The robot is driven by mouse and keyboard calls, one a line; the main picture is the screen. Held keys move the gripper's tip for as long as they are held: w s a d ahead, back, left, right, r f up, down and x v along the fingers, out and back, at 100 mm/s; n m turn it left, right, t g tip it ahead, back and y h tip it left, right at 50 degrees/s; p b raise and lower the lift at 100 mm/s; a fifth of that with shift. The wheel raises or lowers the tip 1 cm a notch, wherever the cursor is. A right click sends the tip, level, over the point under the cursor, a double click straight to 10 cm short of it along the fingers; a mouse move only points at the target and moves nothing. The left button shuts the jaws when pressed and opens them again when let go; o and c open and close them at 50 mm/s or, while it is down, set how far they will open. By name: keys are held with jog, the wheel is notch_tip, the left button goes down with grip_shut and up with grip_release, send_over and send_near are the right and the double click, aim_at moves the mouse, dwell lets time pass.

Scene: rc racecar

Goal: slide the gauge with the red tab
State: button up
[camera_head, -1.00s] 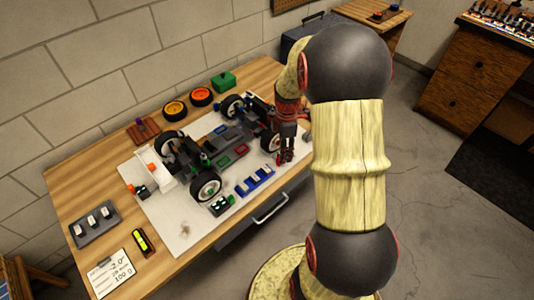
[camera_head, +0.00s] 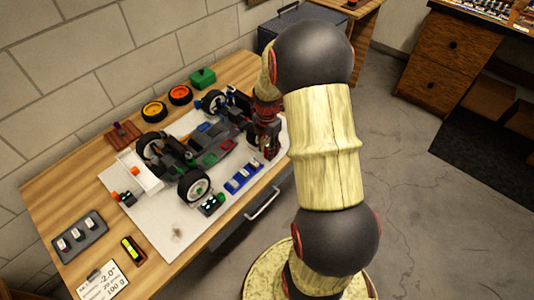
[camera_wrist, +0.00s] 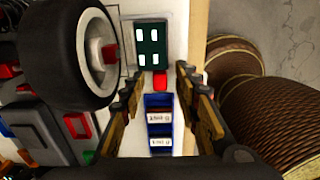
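The gauge with the red tab is a dark green block (camera_wrist: 150,45) with white marks in the wrist view, on the pale board beside a black wheel. Its red tab (camera_wrist: 160,79) points toward my gripper. My gripper (camera_wrist: 158,76) is open, with one finger on each side of the tab and a gap to both. I cannot tell how high the fingertips are above it. In the head view my gripper (camera_head: 268,152) is at the board's right front edge and hides this gauge.
A blue tray (camera_head: 232,189) with pale blocks is next to my gripper; another gauge (camera_head: 211,205) with a green tab is left of it. The racecar's wheel (camera_wrist: 75,50) is close on the left.

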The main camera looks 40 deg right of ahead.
jog(key=shift+f, duration=0.65)
jog(key=shift+c, duration=0.4)
jog(key=c, duration=0.7)
grip_shut()
